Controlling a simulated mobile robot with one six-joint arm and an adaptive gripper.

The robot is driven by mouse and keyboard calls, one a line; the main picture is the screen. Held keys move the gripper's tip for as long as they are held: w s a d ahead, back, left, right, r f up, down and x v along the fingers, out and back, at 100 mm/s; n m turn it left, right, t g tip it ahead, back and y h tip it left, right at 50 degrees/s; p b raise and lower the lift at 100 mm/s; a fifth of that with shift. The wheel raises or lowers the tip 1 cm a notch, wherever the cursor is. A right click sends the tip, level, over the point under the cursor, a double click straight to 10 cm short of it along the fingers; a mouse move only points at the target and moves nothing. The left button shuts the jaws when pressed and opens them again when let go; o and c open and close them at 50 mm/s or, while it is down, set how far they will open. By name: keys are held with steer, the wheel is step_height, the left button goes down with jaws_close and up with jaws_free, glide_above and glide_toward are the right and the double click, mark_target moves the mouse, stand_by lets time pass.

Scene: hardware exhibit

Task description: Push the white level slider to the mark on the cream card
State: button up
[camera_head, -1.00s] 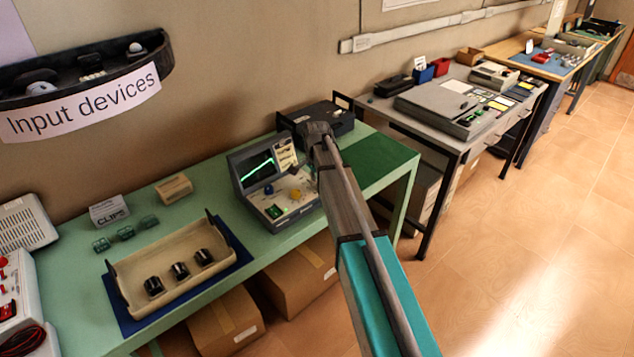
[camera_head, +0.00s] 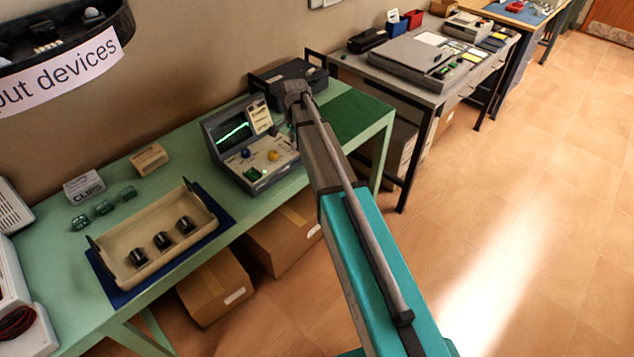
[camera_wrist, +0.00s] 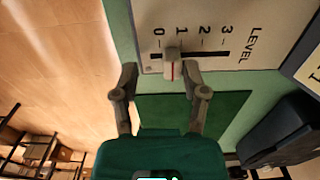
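In the wrist view, the white level slider (camera_wrist: 173,69) with a red line sits in a dark slot on a pale panel (camera_wrist: 260,18) marked LEVEL. Its line stands between 0 and 1, nearer 1. My gripper (camera_wrist: 159,70) is open, its fingertips on either side of the slider; the right one looks close to it, but contact is unclear. In the head view my gripper (camera_head: 296,91) is beside a grey console (camera_head: 252,182) with a lit screen. A cream card (camera_head: 261,115) stands on the console; its writing is too small to read. My arm hides the slider there.
The green table (camera_head: 57,253) also holds a beige tray (camera_head: 110,252) of black knobs and a black box (camera_head: 265,88) behind my gripper. Blue and yellow knobs are on the console. A grey table (camera_head: 345,66) stands to the right, with open floor in front.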

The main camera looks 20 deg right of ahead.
steer(key=shift+r+p, duration=6.25)
steer(key=shift+r, duration=0.3)
steer(key=s+f+n+b, duration=0.3)
steer(key=s+n, duration=0.3)
steer(key=s, duration=0.7)
steer(key=s+f+n+b, duration=0.4)
steer(key=s+n, duration=0.2)
steer(key=s, duration=0.7)
steer(key=shift+a, duration=0.3)
steer(key=shift+r, duration=0.1)
step_height(320, 180, up, 6)
steer(key=m+p, duration=0.7)
steer(key=m, duration=0.5)
glide_above(295, 142)
steer(key=shift+r, duration=0.2)
steer(key=shift+s+f+b, duration=0.1)
steer(key=shift+f+b, duration=0.1)
steer(key=shift+b, duration=0.25)
step_height(295, 142, down, 13)
steer(key=b, duration=1.3)
steer(key=shift+f, duration=0.2)
